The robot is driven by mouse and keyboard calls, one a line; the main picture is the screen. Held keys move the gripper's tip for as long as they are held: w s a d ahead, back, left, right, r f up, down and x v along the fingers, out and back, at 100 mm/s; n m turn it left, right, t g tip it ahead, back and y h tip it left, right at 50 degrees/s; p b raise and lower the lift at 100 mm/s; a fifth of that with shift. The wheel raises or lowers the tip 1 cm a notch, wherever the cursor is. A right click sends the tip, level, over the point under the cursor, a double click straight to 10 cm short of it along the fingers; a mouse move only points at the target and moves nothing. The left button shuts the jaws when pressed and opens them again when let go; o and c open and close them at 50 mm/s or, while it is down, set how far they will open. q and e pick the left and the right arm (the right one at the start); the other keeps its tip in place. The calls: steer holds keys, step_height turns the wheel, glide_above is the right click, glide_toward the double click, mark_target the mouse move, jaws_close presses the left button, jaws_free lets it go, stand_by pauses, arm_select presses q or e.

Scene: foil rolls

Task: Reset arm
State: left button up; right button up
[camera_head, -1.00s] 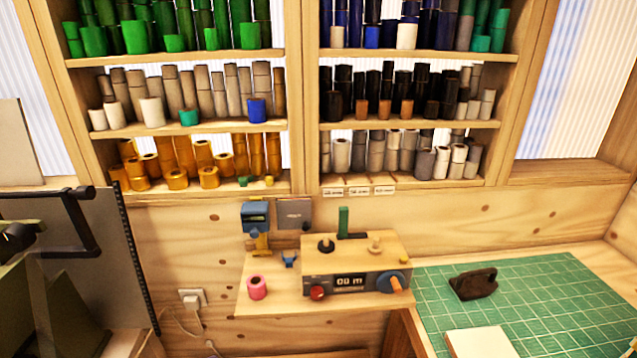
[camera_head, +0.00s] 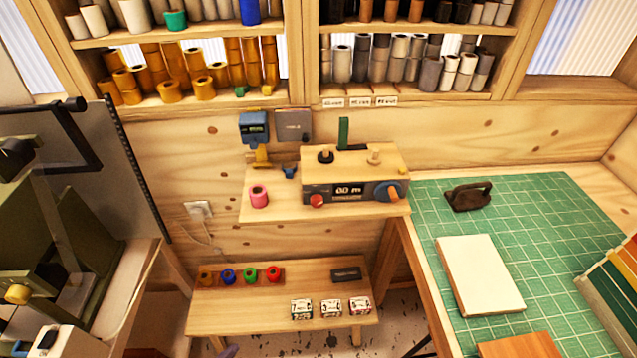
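Neither of my grippers shows in the head view, and I see no part of my arms that I can be sure of. Foil rolls stand on the wall shelves, among them a group of gold rolls (camera_head: 170,92) at the left and grey rolls (camera_head: 361,57) at the right. A pink roll (camera_head: 259,196) stands on a small wooden wall shelf, beside a wooden-topped counter device (camera_head: 354,173) with a display and a blue dial.
A low bench (camera_head: 230,320) holds several small coloured rolls and three small patterned boxes (camera_head: 331,308). At right, a green cutting mat (camera_head: 540,225) carries a dark iron-like tool (camera_head: 468,196) and a pale board (camera_head: 479,275). A dark machine (camera_head: 75,245) fills the left side.

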arm_select(q)
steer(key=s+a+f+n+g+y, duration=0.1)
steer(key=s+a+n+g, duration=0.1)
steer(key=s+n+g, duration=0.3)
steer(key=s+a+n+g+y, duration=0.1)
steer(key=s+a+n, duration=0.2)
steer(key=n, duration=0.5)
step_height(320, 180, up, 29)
steer(key=p, duration=2.9)
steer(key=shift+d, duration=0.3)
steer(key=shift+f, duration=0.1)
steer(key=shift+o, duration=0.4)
